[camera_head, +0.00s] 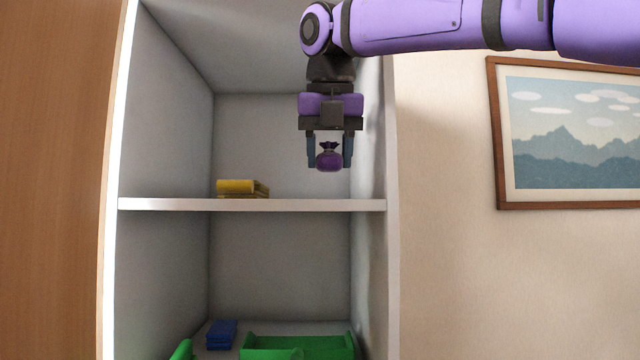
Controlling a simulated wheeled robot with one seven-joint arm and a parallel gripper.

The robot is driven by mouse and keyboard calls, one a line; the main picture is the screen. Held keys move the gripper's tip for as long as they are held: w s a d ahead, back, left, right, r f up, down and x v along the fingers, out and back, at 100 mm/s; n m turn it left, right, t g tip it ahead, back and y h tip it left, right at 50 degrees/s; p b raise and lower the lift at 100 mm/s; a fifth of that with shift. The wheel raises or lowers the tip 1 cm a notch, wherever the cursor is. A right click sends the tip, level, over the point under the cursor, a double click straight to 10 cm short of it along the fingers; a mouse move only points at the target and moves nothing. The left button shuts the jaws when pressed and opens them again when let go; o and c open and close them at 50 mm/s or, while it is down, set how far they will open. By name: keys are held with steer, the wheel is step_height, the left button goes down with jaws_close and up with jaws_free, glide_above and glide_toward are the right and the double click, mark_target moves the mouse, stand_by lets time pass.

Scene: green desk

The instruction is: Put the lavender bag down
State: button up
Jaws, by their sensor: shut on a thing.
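My gripper (329,155) points straight down in front of the upper compartment of a white shelf unit. Its two fingers are shut on a small purple bag (329,161) with a dark, gathered top. The bag hangs upright between the fingertips. It is above the level of the middle shelf board (290,204), with a gap below it in the picture. The bag is near the right side wall of the compartment. How deep it is over the board is hard to tell.
A yellow object (241,188) lies on the middle board, left of the bag. The board's right part looks clear. Below, a blue object (221,334) and a green tray-like thing (300,346) sit in the lower compartment. A framed mountain picture (572,135) hangs on the right wall.

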mark_target(324, 161)
steer(key=w, duration=0.4)
steer(key=shift+w+a+f, duration=0.2)
steer(key=shift+w+a, duration=0.05)
steer(key=shift+w, duration=0.15)
steer(key=shift+w+f, duration=0.15)
steer(key=shift+w, duration=0.15)
steer(key=shift+f, duration=1.65)
steer(key=shift+f, duration=0.1)
steer(key=o, duration=0.9)
steer(key=v, duration=1.2)
steer(key=shift+s, duration=0.1)
